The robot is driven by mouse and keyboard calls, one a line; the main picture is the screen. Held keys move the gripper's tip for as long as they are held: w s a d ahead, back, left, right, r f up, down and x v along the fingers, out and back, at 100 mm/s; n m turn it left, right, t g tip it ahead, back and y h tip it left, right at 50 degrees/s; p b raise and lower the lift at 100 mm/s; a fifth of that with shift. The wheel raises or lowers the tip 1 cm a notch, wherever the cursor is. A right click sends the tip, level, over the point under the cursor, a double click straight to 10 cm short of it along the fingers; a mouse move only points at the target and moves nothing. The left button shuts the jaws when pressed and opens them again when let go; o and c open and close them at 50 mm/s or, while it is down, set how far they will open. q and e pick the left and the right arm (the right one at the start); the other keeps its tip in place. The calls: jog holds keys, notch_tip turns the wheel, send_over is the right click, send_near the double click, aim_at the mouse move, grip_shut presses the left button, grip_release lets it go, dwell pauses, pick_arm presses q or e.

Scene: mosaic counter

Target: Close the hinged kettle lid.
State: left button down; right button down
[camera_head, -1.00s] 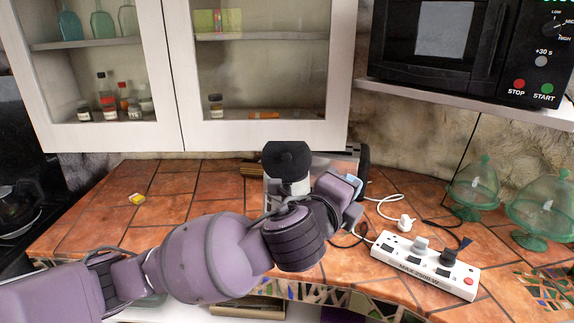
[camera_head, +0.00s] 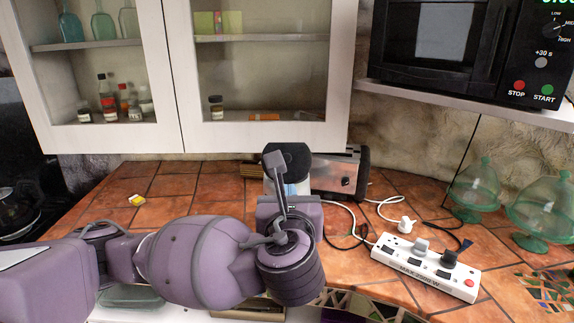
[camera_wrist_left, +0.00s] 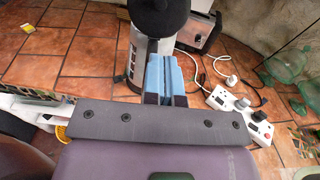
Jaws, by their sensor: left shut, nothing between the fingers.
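The kettle stands near the back of the tiled counter, with a black lid (camera_head: 294,158) and a pale body mostly hidden behind my left arm. In the left wrist view its black lid (camera_wrist_left: 160,14) is at the top edge and its white and grey body (camera_wrist_left: 147,50) is below. The lid looks like a dark disc raised at the top, but its exact angle is hard to tell. My left gripper (camera_head: 294,188) is in front of the kettle, its blue fingers (camera_wrist_left: 165,75) shut and empty. Whether they touch the kettle is unclear. My right gripper is out of view.
A silver toaster (camera_head: 338,174) stands right behind the kettle. A white power strip (camera_head: 425,268) with cords lies to the right, near green glass stands (camera_head: 475,190). A small yellow item (camera_head: 137,200) lies left on mostly clear tiles. Cabinets hang above.

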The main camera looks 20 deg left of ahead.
aim_at(287, 160)
pick_arm(q)
jog(key=x, duration=1.3)
jog(key=shift+w+a+p, duration=0.1)
jog(key=shift+w+p, duration=0.2)
jog(key=shift+w, duration=0.2)
